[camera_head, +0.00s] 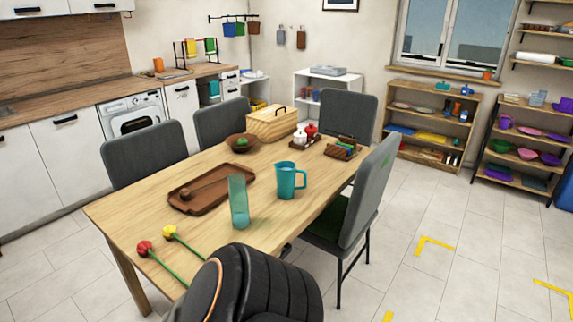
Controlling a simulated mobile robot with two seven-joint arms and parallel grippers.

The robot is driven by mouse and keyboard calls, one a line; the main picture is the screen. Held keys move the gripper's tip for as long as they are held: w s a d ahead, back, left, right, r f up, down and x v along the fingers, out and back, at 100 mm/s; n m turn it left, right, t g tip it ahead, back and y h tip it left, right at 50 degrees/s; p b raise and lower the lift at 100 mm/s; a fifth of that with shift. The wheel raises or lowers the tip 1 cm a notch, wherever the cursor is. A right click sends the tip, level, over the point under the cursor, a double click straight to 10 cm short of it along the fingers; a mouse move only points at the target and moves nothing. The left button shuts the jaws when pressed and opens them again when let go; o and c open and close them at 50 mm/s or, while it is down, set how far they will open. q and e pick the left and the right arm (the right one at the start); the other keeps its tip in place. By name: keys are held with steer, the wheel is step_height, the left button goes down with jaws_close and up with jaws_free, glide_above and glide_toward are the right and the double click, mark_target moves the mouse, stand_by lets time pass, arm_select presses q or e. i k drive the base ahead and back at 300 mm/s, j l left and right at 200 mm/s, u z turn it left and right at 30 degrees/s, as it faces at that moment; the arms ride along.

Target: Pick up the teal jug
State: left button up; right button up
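The teal jug (286,181) stands upright on the wooden dining table (222,258), right of the middle, with its handle toward the right. A tall translucent teal vase (238,204) stands just to its left and nearer to me. A black rounded part at the bottom of the view seems to be mine and hides the near part of the table. Neither of my grippers shows in the head view.
A brown tray (240,178) lies left of the vase, with two artificial flowers (160,257) nearer. Behind are a bowl (241,148), a wooden bread box (272,128) and a condiment caddy (305,143). Grey chairs (368,190) surround the table. The floor at right is open.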

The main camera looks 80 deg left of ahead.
mark_target(291, 182)
steer(key=i+j+u, duration=0.1)
steer(key=i+u, duration=0.25)
steer(key=i, duration=0.3)
steer(key=i+l+u, duration=0.1)
steer(key=i+u, duration=0.25)
steer(key=i, duration=0.25)
steer(key=i+u, duration=0.1)
steer(key=u, duration=0.35)
steer(key=i+u, duration=0.15)
steer(key=u, duration=0.25)
steer(key=l+u, duration=0.1)
steer(key=u, duration=2.65)
steer(key=l, duration=0.1)
